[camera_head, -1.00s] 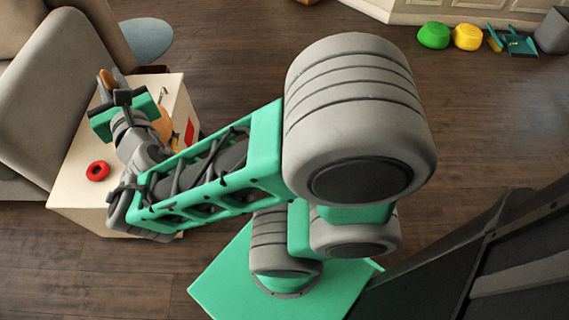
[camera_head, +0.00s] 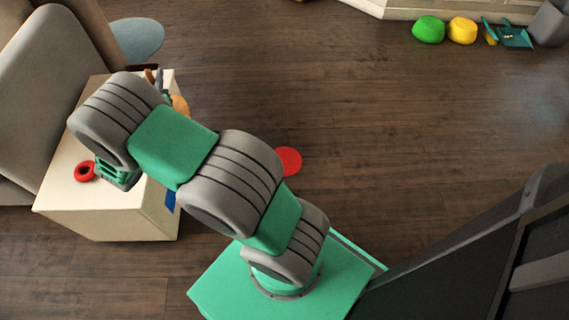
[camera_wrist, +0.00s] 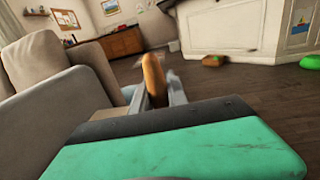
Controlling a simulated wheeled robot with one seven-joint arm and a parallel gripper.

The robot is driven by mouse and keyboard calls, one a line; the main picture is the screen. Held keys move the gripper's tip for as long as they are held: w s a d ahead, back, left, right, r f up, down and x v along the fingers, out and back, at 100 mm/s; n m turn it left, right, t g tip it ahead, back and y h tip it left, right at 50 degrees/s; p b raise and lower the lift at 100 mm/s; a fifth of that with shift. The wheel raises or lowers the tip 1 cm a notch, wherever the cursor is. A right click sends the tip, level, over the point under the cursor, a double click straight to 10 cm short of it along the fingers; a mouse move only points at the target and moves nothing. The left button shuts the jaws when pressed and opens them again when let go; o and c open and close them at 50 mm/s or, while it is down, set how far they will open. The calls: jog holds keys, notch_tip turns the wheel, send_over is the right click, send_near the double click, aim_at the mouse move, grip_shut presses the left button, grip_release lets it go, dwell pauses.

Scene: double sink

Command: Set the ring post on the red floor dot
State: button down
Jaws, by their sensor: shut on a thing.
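The ring post shows as a rounded, tan wooden upright (camera_wrist: 153,75) between the two grey fingers of my gripper (camera_wrist: 160,92) in the wrist view. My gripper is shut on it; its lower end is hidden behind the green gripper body. In the head view my arm hides most of the gripper and post near the far end of the small table. The red floor dot (camera_head: 289,160) lies flat on the wooden floor, right of the table and just beyond my arm, well apart from the post.
The cream table (camera_head: 105,220) carries a red ring (camera_head: 85,171) and a partly hidden orange thing (camera_head: 180,105). A grey sofa (camera_head: 45,85) stands behind it. Floor around the dot is clear.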

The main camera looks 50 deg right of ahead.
jog(key=s+d+f+m+g+h+b, duration=0.1)
jog(key=s+d+f+g, duration=0.1)
jog(key=d+f, duration=0.6)
jog(key=s+d+f+m+g+h+b, duration=0.15)
jog(key=d+f, duration=0.35)
jog(key=f, duration=0.7)
jog(key=s+d+f+g+b, duration=0.1)
jog(key=s+d+f+b, duration=0.2)
jog(key=s+d+f, duration=0.2)
jog(key=s+d+f+m+h+b, duration=0.1)
jog(key=s+d+f+b, duration=0.2)
jog(key=f, duration=1.1)
jog(key=s+d+f+m+g+h+b, duration=0.1)
jog(key=s+d+f+b, duration=0.2)
jog(key=s+d+f, duration=0.6)
jog(key=shift+s+d+f+g, duration=0.3)
jog(key=shift+d+f, duration=0.45)
jog(key=shift+d, duration=1.55)
jog(key=shift+w, duration=0.1)
